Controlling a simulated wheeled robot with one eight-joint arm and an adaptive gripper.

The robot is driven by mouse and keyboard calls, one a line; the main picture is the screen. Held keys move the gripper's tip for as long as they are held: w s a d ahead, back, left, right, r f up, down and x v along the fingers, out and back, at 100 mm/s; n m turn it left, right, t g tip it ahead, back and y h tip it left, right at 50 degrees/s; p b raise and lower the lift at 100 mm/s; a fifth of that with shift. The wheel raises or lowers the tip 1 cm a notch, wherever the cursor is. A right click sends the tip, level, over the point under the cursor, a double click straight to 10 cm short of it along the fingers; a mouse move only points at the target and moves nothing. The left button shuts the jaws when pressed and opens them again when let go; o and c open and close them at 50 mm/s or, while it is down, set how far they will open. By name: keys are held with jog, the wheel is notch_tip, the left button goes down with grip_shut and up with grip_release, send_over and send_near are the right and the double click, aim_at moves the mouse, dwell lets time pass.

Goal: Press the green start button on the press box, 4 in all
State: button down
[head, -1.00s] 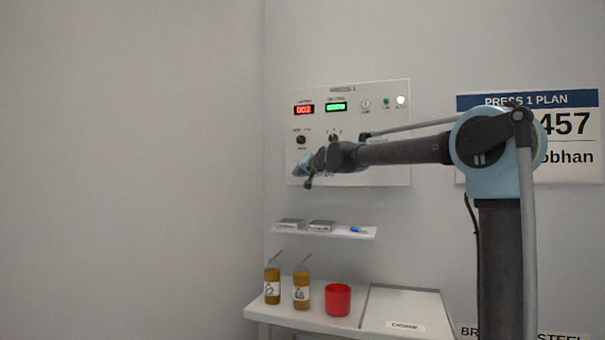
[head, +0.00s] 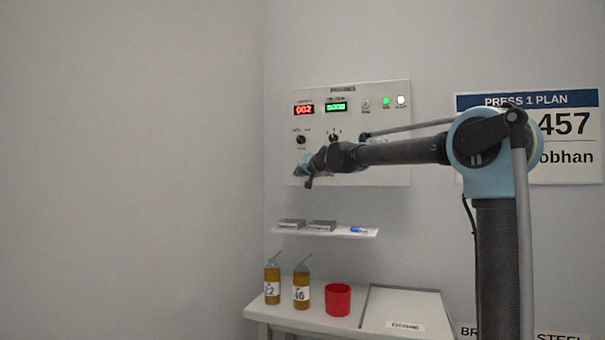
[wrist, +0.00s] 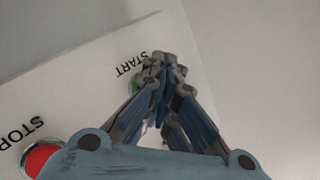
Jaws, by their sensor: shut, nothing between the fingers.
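The press box (head: 396,173) is a white panel on the back wall. My gripper (head: 302,170) is in front of its lower left part and, with my arm, hides the buttons there in the head view. In the wrist view my gripper (wrist: 160,62) is shut and empty, its fingertips at the START label. A sliver of the green start button (wrist: 135,87) shows beside and behind the fingers; the rest is hidden. I cannot tell whether the tips touch it. The red stop button (wrist: 42,158) lies lower left. The red counter display (head: 304,109) seems to read 002.
A green lamp (head: 386,101) and a white lamp (head: 402,100) are lit on the panel. Below are a small shelf (head: 363,234) and a table with two bottles (head: 272,285) (head: 302,289) and a red cup (head: 338,300). A wall closes the left side.

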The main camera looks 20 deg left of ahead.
jog(key=shift+s, duration=0.75)
jog(key=shift+s, duration=0.15)
jog(key=shift+s+a, duration=0.15)
jog(key=shift+s, duration=2.15)
jog(key=shift+s, duration=0.15)
dwell(0.4)
jog(key=shift+s+a, duration=0.1)
jog(key=shift+s, duration=1.55)
jog(key=shift+w, duration=0.1)
jog(key=w, duration=0.8)
jog(key=shift+w+d, duration=0.25)
jog(key=shift+d, duration=0.1)
